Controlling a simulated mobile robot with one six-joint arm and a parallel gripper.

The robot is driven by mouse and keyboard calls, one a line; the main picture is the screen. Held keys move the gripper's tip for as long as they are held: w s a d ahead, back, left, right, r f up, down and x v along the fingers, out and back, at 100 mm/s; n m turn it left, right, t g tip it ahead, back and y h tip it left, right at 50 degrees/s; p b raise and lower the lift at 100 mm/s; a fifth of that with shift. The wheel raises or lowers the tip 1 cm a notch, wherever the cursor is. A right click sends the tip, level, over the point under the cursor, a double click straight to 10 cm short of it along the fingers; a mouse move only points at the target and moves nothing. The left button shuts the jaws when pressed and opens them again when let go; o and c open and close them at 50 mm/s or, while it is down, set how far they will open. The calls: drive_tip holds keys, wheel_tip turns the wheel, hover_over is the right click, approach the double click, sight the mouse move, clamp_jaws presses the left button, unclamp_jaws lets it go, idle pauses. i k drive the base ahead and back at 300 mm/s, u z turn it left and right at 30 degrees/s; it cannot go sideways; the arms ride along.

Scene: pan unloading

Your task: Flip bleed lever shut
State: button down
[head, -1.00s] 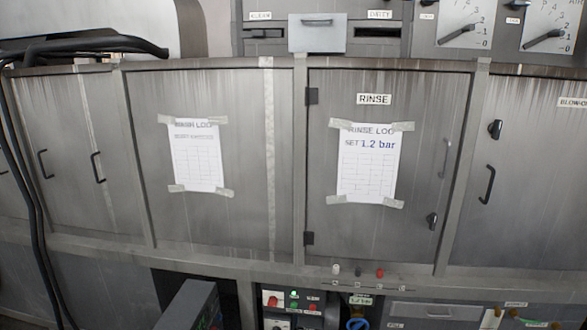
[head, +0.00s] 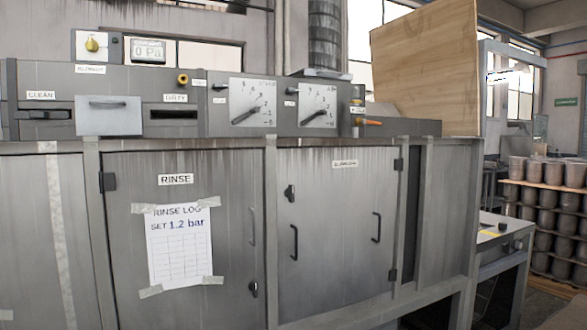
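My gripper is not in view. A small orange lever (head: 371,122) sticks out to the right, roughly level, from the right end of the upper panel. It may be the bleed lever, but its label is too small to read. To its left are two white dial gauges, the left one (head: 252,102) and the right one (head: 318,105), both with dark needles. A small black handle (head: 220,86) and a second one (head: 291,90) sit at the upper left of each gauge.
Below are a closed RINSE door (head: 228,240) with a taped log sheet (head: 178,245) and another closed cabinet door (head: 335,230) with black handles. A wooden board (head: 425,65) stands behind. A rack of grey pots (head: 545,200) is at the right.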

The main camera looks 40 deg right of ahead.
sight(362, 121)
drive_tip(key=k, duration=1.65)
drive_tip(key=z, duration=0.5)
drive_tip(key=i, duration=1.35)
